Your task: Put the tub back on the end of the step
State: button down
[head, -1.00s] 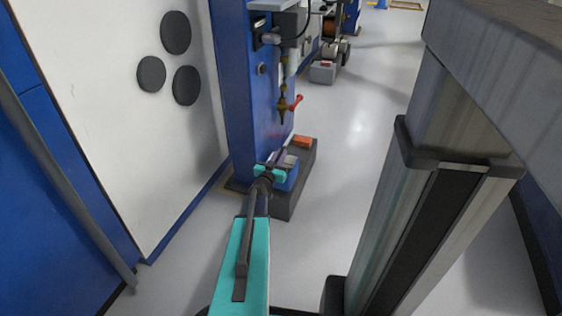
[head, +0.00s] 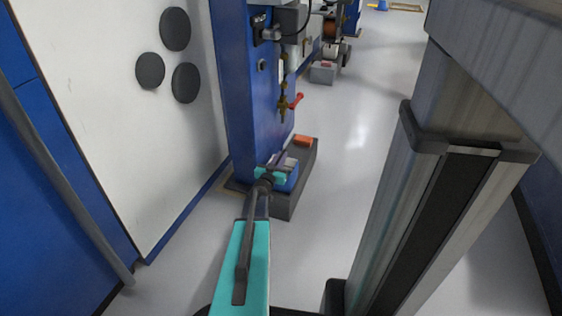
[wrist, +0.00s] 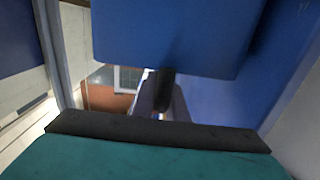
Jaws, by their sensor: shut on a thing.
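The blue tub (head: 289,181) is at the near end of the dark grey step (head: 304,177), beside the foot of the blue machine column. My gripper (head: 271,173) is shut on the tub, at its left side. In the wrist view, a large blue surface that looks like the tub (wrist: 170,38) fills the upper middle, close to the camera. The tub's underside is hidden, so I cannot tell whether it touches the step.
An orange block (head: 304,141) lies on the far end of the step. The blue machine column (head: 243,110) stands close on the left, with a red-handled valve (head: 295,101) above the step. Open floor (head: 345,160) lies to the right of the step.

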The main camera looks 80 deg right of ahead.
jog(key=shift+f, duration=0.2)
dwell(0.3)
jog(key=c, duration=2.2)
grip_release()
jog(key=shift+f, duration=0.1)
jog(key=o, duration=0.4)
jog(key=shift+o, duration=0.2)
jog(key=shift+a+r, duration=0.15)
jog(key=shift+r, duration=0.1)
jog(key=w+a+p, duration=0.2)
jog(key=a+p, duration=0.1)
jog(key=a, duration=0.8)
jog(key=shift+w+a+p, duration=0.15)
jog(key=shift+a+p, duration=0.15)
